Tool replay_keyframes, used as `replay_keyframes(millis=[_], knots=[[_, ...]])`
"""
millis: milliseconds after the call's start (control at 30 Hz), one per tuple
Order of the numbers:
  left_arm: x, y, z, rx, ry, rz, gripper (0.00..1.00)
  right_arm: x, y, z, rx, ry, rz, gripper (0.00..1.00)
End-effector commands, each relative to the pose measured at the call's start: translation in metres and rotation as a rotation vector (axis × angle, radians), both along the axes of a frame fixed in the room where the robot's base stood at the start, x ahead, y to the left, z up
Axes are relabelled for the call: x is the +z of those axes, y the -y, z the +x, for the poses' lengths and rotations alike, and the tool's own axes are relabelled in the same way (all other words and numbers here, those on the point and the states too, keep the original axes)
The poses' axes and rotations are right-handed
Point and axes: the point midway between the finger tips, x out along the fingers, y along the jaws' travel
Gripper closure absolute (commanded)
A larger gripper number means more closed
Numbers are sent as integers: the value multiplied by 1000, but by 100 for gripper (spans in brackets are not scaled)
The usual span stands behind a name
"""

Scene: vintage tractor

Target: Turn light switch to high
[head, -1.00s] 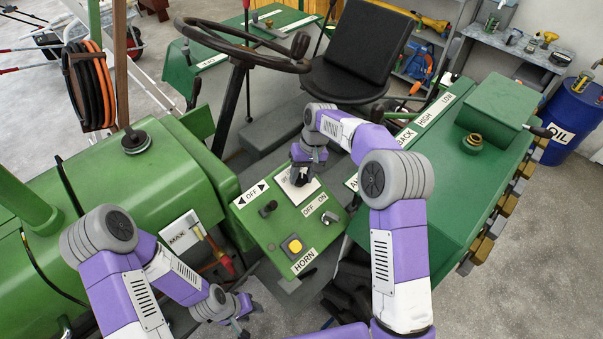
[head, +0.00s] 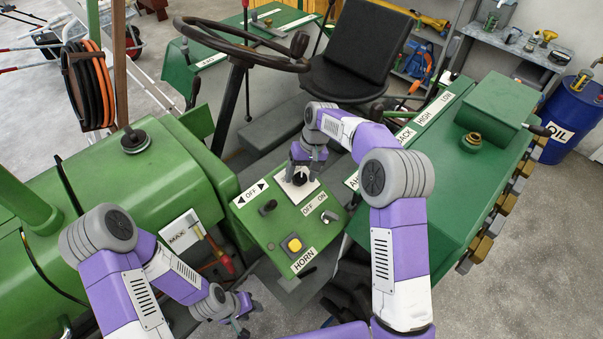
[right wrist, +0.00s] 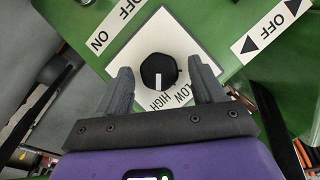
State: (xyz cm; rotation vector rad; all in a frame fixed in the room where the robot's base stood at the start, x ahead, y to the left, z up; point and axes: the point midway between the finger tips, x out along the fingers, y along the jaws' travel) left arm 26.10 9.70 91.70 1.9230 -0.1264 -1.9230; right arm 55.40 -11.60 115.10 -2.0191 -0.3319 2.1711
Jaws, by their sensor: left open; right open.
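The light switch is a round black knob (head: 299,179) on a white plate (head: 286,191) on the green control panel. In the right wrist view the knob (right wrist: 159,70) has a white mark pointing down to the word HIGH on the plate (right wrist: 194,48); LOW is printed beside it. My right gripper (head: 304,172) is above the plate. Its two fingers (right wrist: 160,88) are spread on either side of the knob, with a gap on both sides, holding nothing. My left gripper (head: 240,319) is low at the left of the panel, open and empty.
The panel also carries a black lever (head: 268,207), an ON/OFF toggle (head: 328,217) and a yellow horn button (head: 294,245). A steering wheel (head: 243,45) and a seat (head: 355,50) stand behind. A green housing (head: 465,165) lies to the right.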

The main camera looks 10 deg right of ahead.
Motion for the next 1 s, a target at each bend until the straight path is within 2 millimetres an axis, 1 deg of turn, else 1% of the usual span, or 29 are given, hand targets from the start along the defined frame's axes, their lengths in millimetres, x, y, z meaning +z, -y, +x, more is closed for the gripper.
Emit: replay_keyframes(millis=[67,167,400,533,700,1000], knots=[[0,0,0,0,0,0,57,2,1,0,0,0,0,32],[-1,0,0,0,0,0,57,11,3,2,0,3,0,32],[-3,0,0,0,0,0,57,50,14,5,-1,4,0,32],[-3,0,0,0,0,0,57,66,18,6,-1,2,0,32],[-3,0,0,0,0,0,57,73,20,6,0,0,0,32],[-3,0,0,0,0,0,57,73,20,6,0,0,0,32]])
